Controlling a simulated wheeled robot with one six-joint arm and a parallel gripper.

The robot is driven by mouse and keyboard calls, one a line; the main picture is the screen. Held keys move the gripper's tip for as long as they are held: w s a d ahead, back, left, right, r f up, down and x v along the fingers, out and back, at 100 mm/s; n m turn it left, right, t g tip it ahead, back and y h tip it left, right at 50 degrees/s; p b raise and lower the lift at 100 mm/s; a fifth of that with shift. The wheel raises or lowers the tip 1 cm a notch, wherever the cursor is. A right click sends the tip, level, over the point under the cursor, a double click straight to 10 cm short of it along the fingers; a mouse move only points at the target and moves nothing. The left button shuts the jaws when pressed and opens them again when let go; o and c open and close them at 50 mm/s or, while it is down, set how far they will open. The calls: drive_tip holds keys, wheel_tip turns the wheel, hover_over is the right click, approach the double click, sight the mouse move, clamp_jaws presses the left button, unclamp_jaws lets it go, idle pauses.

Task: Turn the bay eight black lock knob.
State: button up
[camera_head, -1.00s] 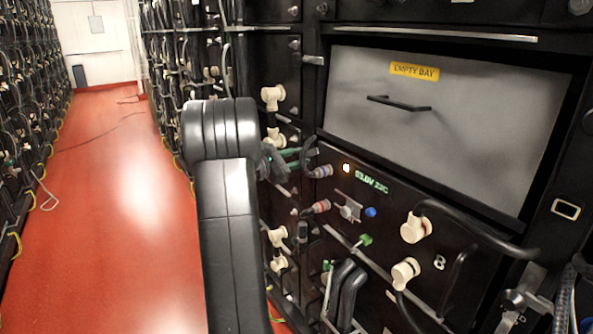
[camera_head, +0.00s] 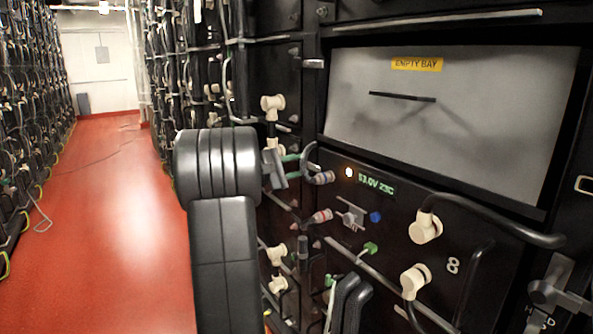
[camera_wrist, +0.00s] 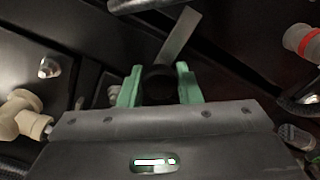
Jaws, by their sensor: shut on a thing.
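My gripper (camera_wrist: 160,92) shows in the wrist view as two green fingers shut on the black lock knob (camera_wrist: 158,78), one finger on each side of it. A flat grey metal strip (camera_wrist: 180,36) runs up from beside the knob. In the head view my gripper (camera_head: 287,167) is at the left end of the bay eight front, partly behind my arm. The knob cannot be made out there. The bay eight front (camera_head: 400,250) carries the number 8, a lit green readout (camera_head: 376,185) and a small white lamp.
Two cream connectors (camera_head: 424,229) with thick black cables stand out from bay eight. Cables with red-banded (camera_head: 321,216) and grey ends lie close to my gripper. The grey EMPTY BAY panel (camera_head: 450,130) is above.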

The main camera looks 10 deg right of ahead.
idle(0.3)
drive_tip(key=o, duration=1)
drive_tip(key=shift+c, duration=0.2)
drive_tip(key=p+v, duration=0.3)
drive_tip(key=v, duration=1.1)
drive_tip(key=shift+d, duration=0.1)
drive_tip(key=b+x, duration=0.3)
drive_tip(key=x, duration=1.1)
